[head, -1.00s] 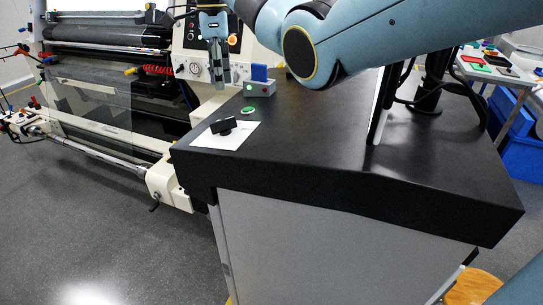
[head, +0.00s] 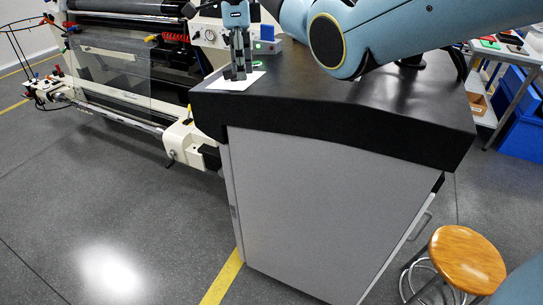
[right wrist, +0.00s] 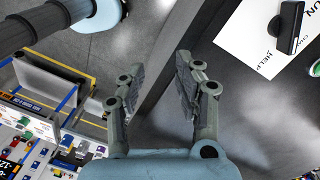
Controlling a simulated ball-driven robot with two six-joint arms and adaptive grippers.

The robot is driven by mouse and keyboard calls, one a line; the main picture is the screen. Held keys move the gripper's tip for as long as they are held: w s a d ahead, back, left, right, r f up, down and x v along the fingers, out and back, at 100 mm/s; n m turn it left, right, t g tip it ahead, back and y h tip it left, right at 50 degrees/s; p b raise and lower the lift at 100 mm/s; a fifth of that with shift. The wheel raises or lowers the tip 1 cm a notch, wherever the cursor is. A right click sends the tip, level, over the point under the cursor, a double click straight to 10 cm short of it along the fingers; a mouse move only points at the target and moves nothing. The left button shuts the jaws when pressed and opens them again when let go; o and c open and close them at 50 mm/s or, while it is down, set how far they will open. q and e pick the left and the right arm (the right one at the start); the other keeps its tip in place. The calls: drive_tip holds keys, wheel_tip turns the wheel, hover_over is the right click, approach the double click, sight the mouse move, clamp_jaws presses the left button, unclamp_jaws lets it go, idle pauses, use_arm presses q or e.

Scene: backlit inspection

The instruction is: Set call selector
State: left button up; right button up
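The call selector is a black bar-shaped knob (right wrist: 287,27) on a white card (right wrist: 257,42) printed with words, among them HELP. It is at the upper right of the right wrist view. My right gripper (head: 238,72) points down in front of the card there. In the right wrist view its two fingers (right wrist: 161,75) are apart with nothing between them, to the left of the card. My left gripper is not in view.
A roller machine (head: 140,70) stands at the left. The black cabinet top (head: 400,105) is mostly clear. A wooden stool (head: 467,260) stands at lower right.

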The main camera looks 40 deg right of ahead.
drive_tip(key=s+f+g+b, duration=0.1)
drive_tip(key=s+f, duration=0.2)
drive_tip(key=f, duration=0.4)
drive_tip(key=s+a+f+g+b, duration=0.1)
drive_tip(key=s+f+b, duration=0.1)
drive_tip(key=s+f, duration=0.2)
drive_tip(key=s+f+g+b, duration=0.1)
drive_tip(key=s+f, duration=0.3)
drive_tip(key=f, duration=0.6)
drive_tip(key=shift+a+b, duration=0.25)
drive_tip(key=shift+b, duration=0.3)
